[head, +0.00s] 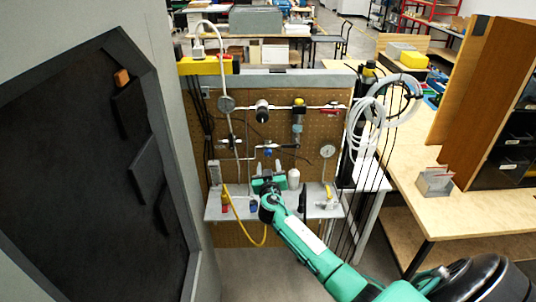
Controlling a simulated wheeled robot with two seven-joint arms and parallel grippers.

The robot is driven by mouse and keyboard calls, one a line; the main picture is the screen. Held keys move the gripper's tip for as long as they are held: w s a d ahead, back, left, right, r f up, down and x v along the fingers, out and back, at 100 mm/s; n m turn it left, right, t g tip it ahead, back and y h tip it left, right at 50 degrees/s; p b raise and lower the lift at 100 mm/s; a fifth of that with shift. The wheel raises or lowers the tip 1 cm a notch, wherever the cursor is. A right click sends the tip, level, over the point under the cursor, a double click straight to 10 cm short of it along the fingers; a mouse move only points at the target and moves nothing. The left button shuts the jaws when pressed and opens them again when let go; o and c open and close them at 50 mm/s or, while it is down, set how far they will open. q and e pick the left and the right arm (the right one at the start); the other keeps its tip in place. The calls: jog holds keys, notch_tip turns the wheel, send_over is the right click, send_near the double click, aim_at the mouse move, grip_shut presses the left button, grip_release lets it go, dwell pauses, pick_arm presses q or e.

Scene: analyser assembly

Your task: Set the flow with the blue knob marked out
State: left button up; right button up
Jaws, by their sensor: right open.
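The small blue knob (268,152) sits on the pipework of the brown pegboard panel (230,135), near the panel's middle. My right gripper (267,170) reaches up to the panel from the lower right. Its two fingers are apart and point toward the panel, just below the blue knob in the picture. I see nothing held between them. Whether the fingers touch the knob is too small to tell. My left gripper is out of view.
A pressure gauge (327,151), a red-handled valve (330,111) and a coiled pale hose (372,125) are right of the knob. A shelf (225,212) holds small items under it. A yellow hose (237,222) hangs left. A dark-faced cabinet (80,190) fills the left.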

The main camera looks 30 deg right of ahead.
aim_at(268, 155)
jog(key=shift+p+x, duration=0.6)
jog(key=shift+x, duration=2.65)
jog(key=shift+c, duration=0.2)
jog(key=c, duration=1)
